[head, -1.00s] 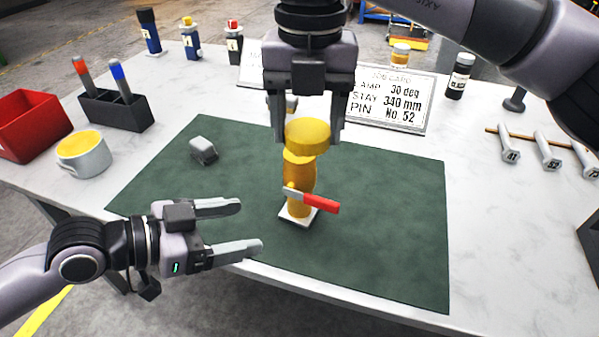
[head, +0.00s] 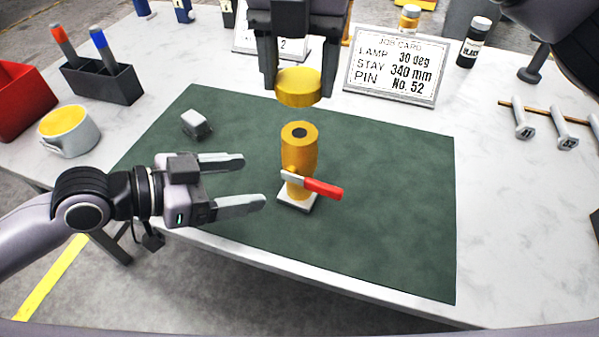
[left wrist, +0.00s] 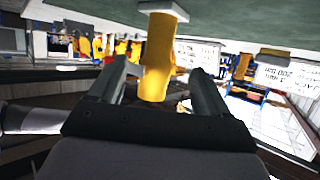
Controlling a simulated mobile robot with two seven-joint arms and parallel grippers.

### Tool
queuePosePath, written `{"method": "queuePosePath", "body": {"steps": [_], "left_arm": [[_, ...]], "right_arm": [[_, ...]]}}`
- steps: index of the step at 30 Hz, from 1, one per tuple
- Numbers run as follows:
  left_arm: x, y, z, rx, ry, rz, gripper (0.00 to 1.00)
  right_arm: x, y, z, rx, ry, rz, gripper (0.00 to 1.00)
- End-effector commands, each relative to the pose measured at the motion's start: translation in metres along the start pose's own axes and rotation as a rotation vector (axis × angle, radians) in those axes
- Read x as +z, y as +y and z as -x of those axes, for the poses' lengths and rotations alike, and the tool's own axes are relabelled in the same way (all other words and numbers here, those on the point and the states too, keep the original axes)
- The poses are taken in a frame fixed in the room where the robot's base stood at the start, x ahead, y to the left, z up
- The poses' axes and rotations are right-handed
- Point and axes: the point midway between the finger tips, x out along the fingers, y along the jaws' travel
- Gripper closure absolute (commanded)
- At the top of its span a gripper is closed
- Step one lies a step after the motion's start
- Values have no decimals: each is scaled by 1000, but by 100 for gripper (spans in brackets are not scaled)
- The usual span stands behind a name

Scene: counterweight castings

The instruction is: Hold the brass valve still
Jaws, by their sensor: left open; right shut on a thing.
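The brass valve (head: 300,155) stands upright on a small white base plate (head: 298,203) on the green mat, its top open with a dark hole. A lever with a red handle (head: 323,188) points right from its lower body. My right gripper (head: 297,88) is shut on a yellow brass cap (head: 299,84), held above the valve with a clear gap. My left gripper (head: 254,182) is open and empty, left of the valve with its fingers pointing towards it. In the left wrist view the valve (left wrist: 158,55) appears upside down, between the finger directions; no contact shows.
The green mat (head: 390,220) is mostly clear, with a small grey block (head: 196,124) at its left. A job card (head: 395,68) stands behind.

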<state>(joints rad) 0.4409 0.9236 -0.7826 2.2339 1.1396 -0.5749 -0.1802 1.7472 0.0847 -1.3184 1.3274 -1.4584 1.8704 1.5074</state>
Motion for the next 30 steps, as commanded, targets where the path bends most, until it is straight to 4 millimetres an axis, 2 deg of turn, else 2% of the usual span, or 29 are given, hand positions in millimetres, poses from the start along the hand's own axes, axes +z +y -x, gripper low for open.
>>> {"method": "queuePosePath", "body": {"steps": [21, 30], "left_arm": [[-1, 0, -96, 1, 2, 0, 23], [0, 1, -110, 0, 0, -2, 23]], "right_arm": [[0, 0, 0, 0, 0, 0, 66], [0, 0, 0, 0, 0, 0, 66]]}}
